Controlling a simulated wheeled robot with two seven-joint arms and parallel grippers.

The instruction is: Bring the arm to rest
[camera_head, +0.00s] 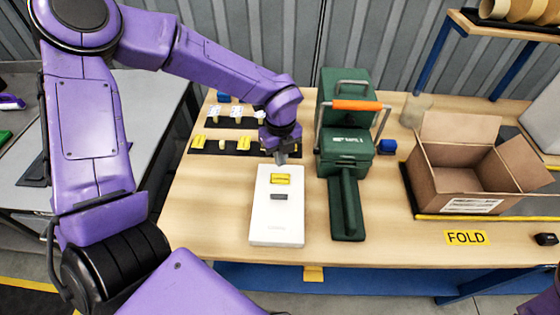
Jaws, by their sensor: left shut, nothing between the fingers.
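My left arm comes in from the left and reaches over the table. Its gripper (281,160) points down, shut and empty, just above the far end of a white flat box (276,222). A yellow piece (280,179) and a small grey piece (279,197) lie on top of that box. I cannot tell whether the fingertips touch the box. My right gripper is not in view; only a bit of purple arm shows at the bottom right corner.
A green press-like machine (344,150) with an orange handle stands right of the white box. An open cardboard carton (468,165) stands further right, near a yellow FOLD label (466,238). Black strips with small parts (216,145) lie at the back left. The wooden table's (382,238) front middle is clear.

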